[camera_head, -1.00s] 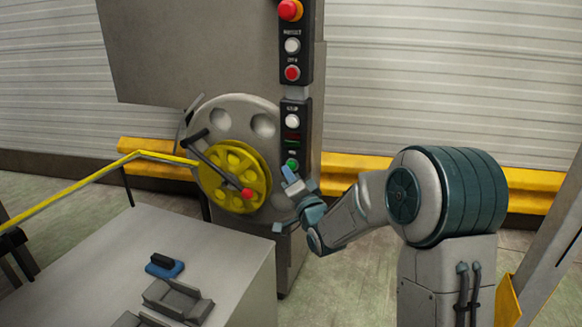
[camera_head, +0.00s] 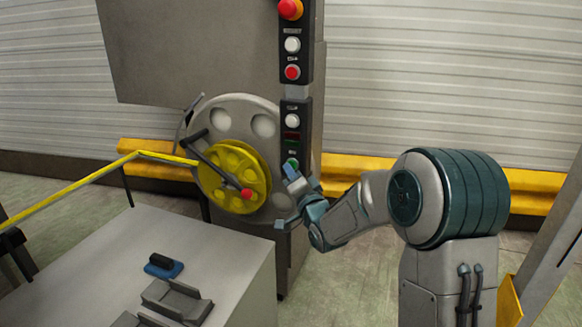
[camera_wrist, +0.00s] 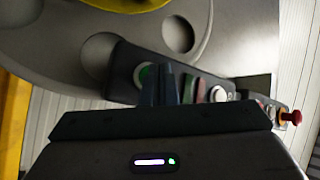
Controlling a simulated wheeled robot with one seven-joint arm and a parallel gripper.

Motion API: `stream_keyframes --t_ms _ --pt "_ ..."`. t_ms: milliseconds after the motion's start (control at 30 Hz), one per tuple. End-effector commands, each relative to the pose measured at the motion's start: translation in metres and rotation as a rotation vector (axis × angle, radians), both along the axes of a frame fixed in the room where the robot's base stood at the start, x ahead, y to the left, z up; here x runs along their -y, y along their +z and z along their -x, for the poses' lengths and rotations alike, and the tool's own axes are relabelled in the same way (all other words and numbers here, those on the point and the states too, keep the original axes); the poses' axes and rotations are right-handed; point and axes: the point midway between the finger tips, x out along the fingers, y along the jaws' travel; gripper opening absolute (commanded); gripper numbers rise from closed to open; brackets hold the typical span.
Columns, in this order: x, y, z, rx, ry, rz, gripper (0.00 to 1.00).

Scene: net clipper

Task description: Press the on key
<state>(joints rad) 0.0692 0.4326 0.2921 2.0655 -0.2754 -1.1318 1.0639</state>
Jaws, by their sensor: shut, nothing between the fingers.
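The on key is the round green button (camera_head: 291,163) at the bottom of the dark control panel (camera_head: 292,107). My gripper (camera_head: 289,172) is at the key's lower edge in the head view and covers part of it. In the wrist view the green button (camera_wrist: 146,74) shows with its white ring just left of the fingertips of my gripper (camera_wrist: 166,72). The fingers are shut with nothing between them. They partly hide the button's right side. I cannot tell whether the tips touch it.
Above are a white button (camera_head: 292,121), a red button (camera_head: 292,72) and a red emergency knob (camera_head: 290,9). A yellow wheel with a crank (camera_head: 233,178) is left of the panel. A grey table (camera_head: 215,255) stands front left, with a blue-based item (camera_head: 164,267) on it.

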Motion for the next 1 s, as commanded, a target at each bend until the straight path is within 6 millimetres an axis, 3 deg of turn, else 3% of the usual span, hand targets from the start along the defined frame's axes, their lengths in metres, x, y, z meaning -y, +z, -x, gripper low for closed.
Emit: stream_keyframes --t_ms 700,1000 --pt "0.0022 0.0004 -0.0059 0.000 -0.001 0.000 0.00" --pt "-0.0005 -0.0009 0.0026 0.001 0.000 -0.001 0.00"
